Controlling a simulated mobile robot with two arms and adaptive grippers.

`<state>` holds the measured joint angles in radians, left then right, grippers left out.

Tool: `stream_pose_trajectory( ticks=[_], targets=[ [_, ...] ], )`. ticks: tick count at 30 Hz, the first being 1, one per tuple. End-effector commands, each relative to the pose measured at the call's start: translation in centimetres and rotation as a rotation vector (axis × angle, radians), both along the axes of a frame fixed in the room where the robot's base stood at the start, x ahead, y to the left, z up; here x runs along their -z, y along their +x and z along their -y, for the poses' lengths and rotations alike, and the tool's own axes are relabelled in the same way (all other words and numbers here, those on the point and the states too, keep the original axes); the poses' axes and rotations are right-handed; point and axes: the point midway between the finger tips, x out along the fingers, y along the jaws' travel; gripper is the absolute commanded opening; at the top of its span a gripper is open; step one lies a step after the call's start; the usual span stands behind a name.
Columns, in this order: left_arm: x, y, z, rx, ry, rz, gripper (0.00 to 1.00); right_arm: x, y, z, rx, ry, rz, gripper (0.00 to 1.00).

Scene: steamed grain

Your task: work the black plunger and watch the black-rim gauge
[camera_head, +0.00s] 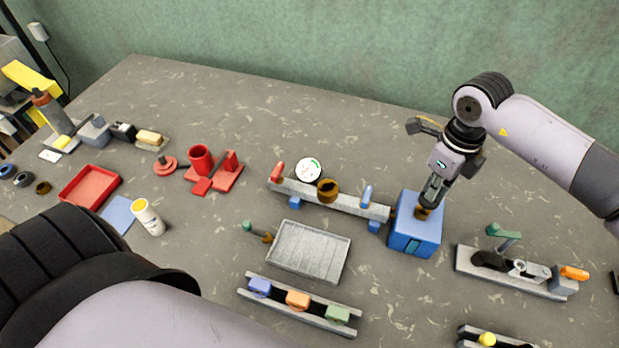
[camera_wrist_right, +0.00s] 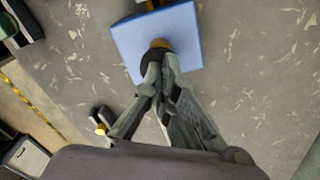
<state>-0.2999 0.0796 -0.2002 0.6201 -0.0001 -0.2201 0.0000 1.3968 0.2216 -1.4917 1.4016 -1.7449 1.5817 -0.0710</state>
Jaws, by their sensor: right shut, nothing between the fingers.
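The blue box (camera_head: 413,240) stands on the table right of centre, at the right end of a grey rail. The black plunger (camera_wrist_right: 146,67) rises from its top through a brass collar (camera_wrist_right: 161,43). In the head view my gripper hides most of the plunger. My right gripper (camera_head: 426,203) points down over the box, shut and empty, with its tips at the plunger's top. I cannot tell whether they touch. A round white-faced gauge (camera_head: 308,170) faces up behind the rail; its rim and reading are too small to make out. My left gripper is out of view.
The rail (camera_head: 345,204) carries a brown ring and small handles. A grey tray (camera_head: 310,252) and a rack of coloured blocks (camera_head: 298,300) lie in front. A lever fixture (camera_head: 515,272) stands close on the right. Red parts are left; the table's back is clear.

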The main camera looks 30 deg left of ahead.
Motion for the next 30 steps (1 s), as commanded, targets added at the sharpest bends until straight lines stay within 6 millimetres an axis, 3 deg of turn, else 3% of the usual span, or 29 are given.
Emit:
stream_pose_trajectory(
  ticks=[18, 30],
  targets=[
    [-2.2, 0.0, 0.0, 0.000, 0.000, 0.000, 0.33, -6.3, 0.0, 0.0, 0.000, -0.001, 0.000, 0.00],
    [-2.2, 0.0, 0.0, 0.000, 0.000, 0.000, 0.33, -6.5, 0.0, 0.0, 0.000, 0.000, 0.000, 0.00]
  ],
)
